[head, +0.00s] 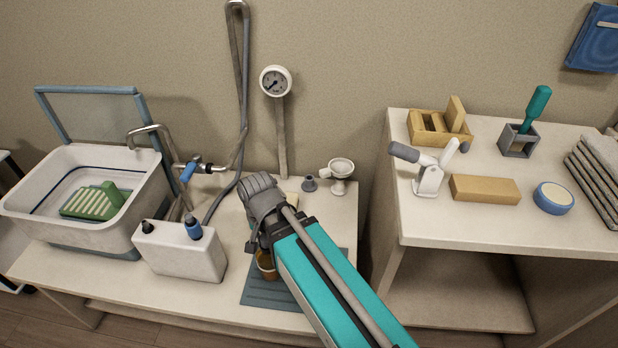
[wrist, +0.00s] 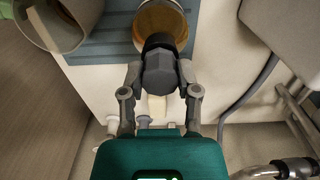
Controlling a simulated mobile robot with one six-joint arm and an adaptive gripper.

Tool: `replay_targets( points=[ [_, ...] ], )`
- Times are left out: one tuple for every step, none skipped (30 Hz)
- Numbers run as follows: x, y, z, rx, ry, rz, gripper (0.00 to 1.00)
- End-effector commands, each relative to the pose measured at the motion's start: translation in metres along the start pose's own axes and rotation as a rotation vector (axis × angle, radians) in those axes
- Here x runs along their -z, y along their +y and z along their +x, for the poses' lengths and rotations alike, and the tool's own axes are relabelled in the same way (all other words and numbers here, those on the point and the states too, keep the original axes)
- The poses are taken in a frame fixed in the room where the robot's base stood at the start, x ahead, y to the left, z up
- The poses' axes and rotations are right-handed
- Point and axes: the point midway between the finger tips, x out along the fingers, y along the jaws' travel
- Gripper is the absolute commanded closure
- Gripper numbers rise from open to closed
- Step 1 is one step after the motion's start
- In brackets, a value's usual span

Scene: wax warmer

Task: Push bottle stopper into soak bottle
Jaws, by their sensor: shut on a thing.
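The soak bottle (wrist: 162,18) is an amber, round vessel in the wrist view, standing on a blue-grey mat. In the head view its brown side (head: 266,264) shows partly behind my arm. My gripper (wrist: 159,75) is shut on a dark stopper (wrist: 158,45), with one finger on each side of it. The stopper's lower end overlaps the bottle's mouth in the wrist view. I cannot tell how deep it sits. In the head view my arm hides the stopper and the bottle's top.
A white tank (head: 180,250) stands left of the bottle. The mat (head: 262,292) lies under it. A small grey piece (head: 310,184) and a white cup on a foot (head: 340,175) stand behind, with a gauge (head: 275,81) on a post. A white basin (head: 85,225) is at left.

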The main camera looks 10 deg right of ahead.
Motion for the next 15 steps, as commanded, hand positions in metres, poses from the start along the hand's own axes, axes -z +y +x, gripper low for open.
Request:
replay_targets(
  points=[
    [0.0000, 0.0000, 0.0015, 0.000, 0.000, 0.000, 1.00],
    [0.0000, 0.0000, 0.0019, 0.000, 0.000, 0.000, 1.00],
    [0.0000, 0.0000, 0.0025, 0.000, 0.000, 0.000, 1.00],
    [0.0000, 0.0000, 0.0029, 0.000, 0.000, 0.000, 1.00],
    [0.0000, 0.0000, 0.0033, 0.000, 0.000, 0.000, 1.00],
    [0.0000, 0.0000, 0.0033, 0.000, 0.000, 0.000, 1.00],
    [0.0000, 0.0000, 0.0028, 0.000, 0.000, 0.000, 1.00],
    [-0.0001, 0.0000, 0.0027, 0.000, 0.000, 0.000, 1.00],
    [0.0000, 0.0001, 0.0027, 0.000, 0.000, 0.000, 1.00],
    [-0.0001, 0.0000, 0.0027, 0.000, 0.000, 0.000, 1.00],
    [-0.0001, 0.0000, 0.0027, 0.000, 0.000, 0.000, 1.00],
    [-0.0001, 0.0000, 0.0027, 0.000, 0.000, 0.000, 0.56],
    [-0.0001, 0.0000, 0.0027, 0.000, 0.000, 0.000, 0.51],
    [-0.0001, 0.0000, 0.0027, 0.000, 0.000, 0.000, 0.45],
    [-0.0001, 0.0000, 0.0027, 0.000, 0.000, 0.000, 0.38]
  ],
)
